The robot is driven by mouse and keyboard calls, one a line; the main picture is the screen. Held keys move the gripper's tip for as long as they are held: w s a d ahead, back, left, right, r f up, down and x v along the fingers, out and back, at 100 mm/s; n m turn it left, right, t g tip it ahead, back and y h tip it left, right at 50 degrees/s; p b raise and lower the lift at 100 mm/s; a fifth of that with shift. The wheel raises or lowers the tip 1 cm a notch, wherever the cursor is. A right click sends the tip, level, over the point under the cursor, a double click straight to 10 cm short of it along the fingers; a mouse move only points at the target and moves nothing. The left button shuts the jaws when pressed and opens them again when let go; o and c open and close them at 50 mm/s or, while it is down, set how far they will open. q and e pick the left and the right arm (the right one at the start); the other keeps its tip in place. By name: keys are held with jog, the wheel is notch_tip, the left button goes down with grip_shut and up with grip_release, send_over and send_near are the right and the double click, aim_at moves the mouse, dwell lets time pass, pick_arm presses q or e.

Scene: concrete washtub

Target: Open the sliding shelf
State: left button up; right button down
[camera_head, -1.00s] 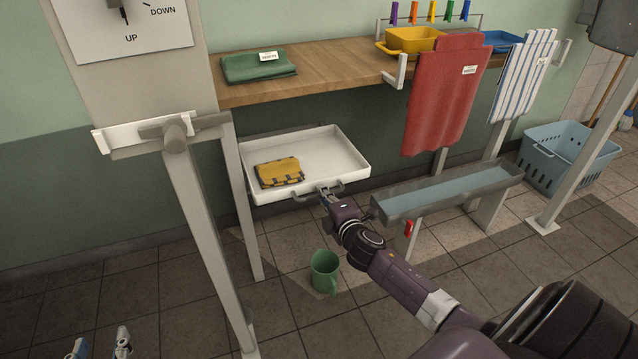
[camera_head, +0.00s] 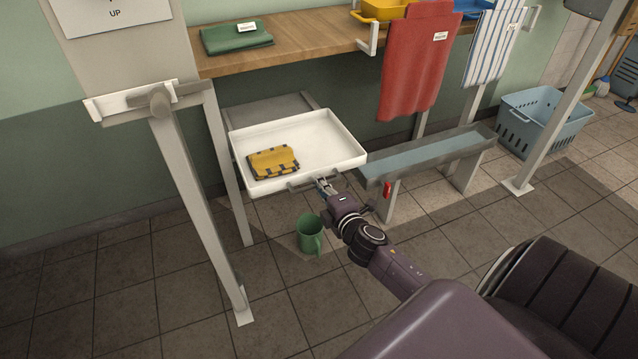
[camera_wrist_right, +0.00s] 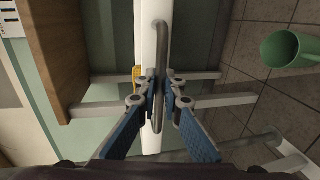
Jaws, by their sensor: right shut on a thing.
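The white sliding shelf (camera_head: 330,146) is a shallow tray below the wooden counter. It stands pulled out, with grey support (camera_head: 262,112) bare behind it. A yellow and black folded cloth (camera_head: 273,162) lies in it. My right gripper (camera_head: 322,186) is shut on the grey bar handle (camera_head: 298,184) at the shelf's front. In the right wrist view its fingers (camera_wrist_right: 159,88) close around the handle bar (camera_wrist_right: 161,45) from both sides. My left gripper does not show in the head view now.
A green mug (camera_head: 309,234) stands on the floor just below the shelf's front. A grey trough (camera_head: 430,152) with a red tap is close on the right. A grey post (camera_head: 200,200) stands at the left. The tiled floor in front is mostly clear.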

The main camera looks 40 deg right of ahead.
jog(key=c, duration=2.1)
grip_release()
jog(key=v, duration=1.2)
jog(key=shift+d, duration=0.1)
